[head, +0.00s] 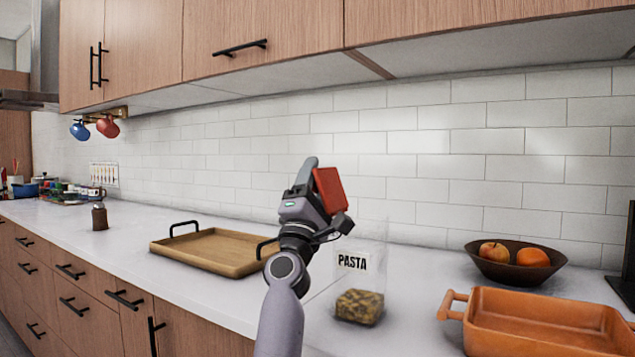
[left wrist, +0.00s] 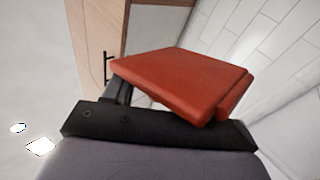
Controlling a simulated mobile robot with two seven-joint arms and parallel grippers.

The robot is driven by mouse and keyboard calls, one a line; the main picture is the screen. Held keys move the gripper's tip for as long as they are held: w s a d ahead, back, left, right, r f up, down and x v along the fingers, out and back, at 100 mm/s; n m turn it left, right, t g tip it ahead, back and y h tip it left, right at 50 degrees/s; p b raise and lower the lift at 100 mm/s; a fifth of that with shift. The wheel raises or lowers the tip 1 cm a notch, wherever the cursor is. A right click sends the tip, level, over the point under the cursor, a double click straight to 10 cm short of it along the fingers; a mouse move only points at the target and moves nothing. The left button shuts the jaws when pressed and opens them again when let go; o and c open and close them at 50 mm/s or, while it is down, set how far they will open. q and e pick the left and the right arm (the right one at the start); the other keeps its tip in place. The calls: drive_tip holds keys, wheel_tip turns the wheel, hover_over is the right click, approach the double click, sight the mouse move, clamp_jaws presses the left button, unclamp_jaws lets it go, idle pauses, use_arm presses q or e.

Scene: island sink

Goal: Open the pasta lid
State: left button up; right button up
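The clear pasta jar (head: 358,306) stands upright on the counter, with a PASTA label and pasta in its lower part. A red square lid (head: 330,190) is up in the air above and to the left of the jar, apart from it and tilted. My left gripper (head: 322,197) is shut on the lid. The lid also fills the middle of the left wrist view (left wrist: 180,80). The jar's upper walls are faint, and part of its left side is near my arm. My right gripper is not in view.
A wooden tray (head: 190,262) with black handles lies on the counter left of my arm. A dark bowl (head: 500,271) with fruit and an orange baking dish (head: 545,330) stand right of the jar. Upper cabinets (head: 265,35) hang above. Counter between tray and small brown jar (head: 100,217) is clear.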

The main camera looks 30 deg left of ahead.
sight(315, 189)
use_arm(q)
drive_tip(key=shift+s+f, duration=0.1)
drive_tip(key=shift+s+f, duration=0.15)
drive_tip(key=shift+f, duration=0.05)
drive_tip(key=shift+v, duration=3.2)
drive_tip(key=shift+s, duration=0.1)
